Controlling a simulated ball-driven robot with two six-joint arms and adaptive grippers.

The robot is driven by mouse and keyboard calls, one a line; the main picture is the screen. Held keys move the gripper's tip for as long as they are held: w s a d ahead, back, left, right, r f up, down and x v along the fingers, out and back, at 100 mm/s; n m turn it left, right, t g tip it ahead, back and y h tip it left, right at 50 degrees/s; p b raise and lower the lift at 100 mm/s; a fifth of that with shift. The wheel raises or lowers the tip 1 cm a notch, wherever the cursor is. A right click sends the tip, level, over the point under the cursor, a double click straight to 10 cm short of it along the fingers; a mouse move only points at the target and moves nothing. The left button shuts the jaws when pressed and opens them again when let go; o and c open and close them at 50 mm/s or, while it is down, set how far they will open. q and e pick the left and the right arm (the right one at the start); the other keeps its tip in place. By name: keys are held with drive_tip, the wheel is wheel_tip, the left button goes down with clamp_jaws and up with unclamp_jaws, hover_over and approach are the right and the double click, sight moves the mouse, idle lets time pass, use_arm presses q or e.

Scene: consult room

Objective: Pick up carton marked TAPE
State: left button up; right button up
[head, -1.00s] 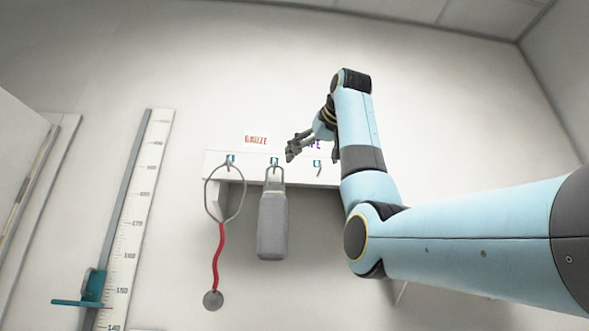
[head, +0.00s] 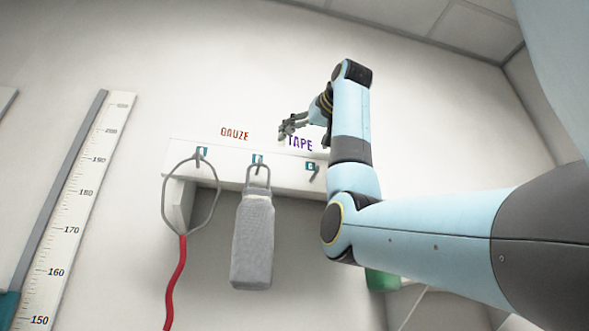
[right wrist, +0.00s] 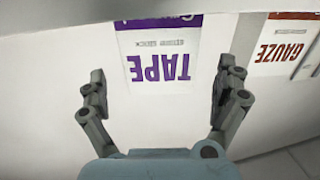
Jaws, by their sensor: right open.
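The carton marked TAPE (head: 300,143) is white with purple lettering and stands on a white wall shelf; my right gripper and arm partly cover it in the head view. In the right wrist view the TAPE carton (right wrist: 160,66) shows its label upside down, with a purple band along the top. My right gripper (head: 287,128) is open in front of the shelf top. In the right wrist view its fingers (right wrist: 163,88) are spread to either side of the TAPE label, with nothing held. I cannot tell how far they are from the carton. My left gripper is not in view.
The carton marked GAUZE (head: 235,134) stands to the left on the shelf (head: 230,176). Below hang a stethoscope (head: 174,275) with red tubing and a grey bottle (head: 253,243). A height scale (head: 82,200) is on the wall at left. A green object (head: 381,280) shows below my arm.

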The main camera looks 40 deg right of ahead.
sight(300, 144)
drive_tip(key=p+x, duration=0.3)
drive_tip(key=x, duration=0.1)
drive_tip(key=shift+w, duration=0.2)
drive_tip(key=shift+w+d+f, duration=0.1)
drive_tip(key=shift+w+d, duration=0.1)
drive_tip(key=shift+w, duration=0.1)
drive_tip(key=shift+s+a, duration=0.1)
drive_tip(key=shift+s, duration=0.05)
drive_tip(key=c, duration=1.1)
drive_tip(key=shift+c, duration=0.2)
